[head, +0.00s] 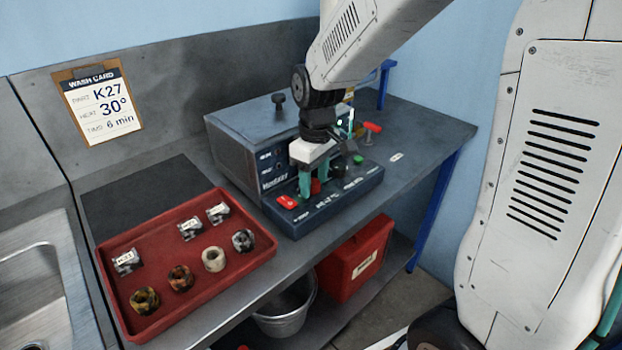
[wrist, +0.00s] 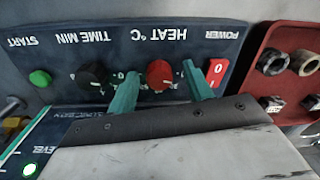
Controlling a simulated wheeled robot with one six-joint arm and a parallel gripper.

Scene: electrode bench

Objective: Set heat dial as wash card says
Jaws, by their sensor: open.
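The wash card (head: 100,101) hangs on a clipboard on the back panel and reads part K27, heat 30°, time 6 min. The red heat dial (wrist: 160,74) sits under the "HEAT °C" label on the washer's dark control panel, and shows partly in the head view (head: 315,187). My gripper (wrist: 160,68) is open, with one teal finger on each side of the heat dial. I cannot tell whether the fingers touch it. In the head view my gripper (head: 313,180) is over the panel. The dial's exact setting is not readable.
A red power switch (wrist: 216,72) is close beside one finger. The black time dial (wrist: 94,76) is near the other, with a green start button (wrist: 40,78) beyond. A red tray (head: 190,297) holds rings and labelled blocks. A sink (head: 35,290) is at left.

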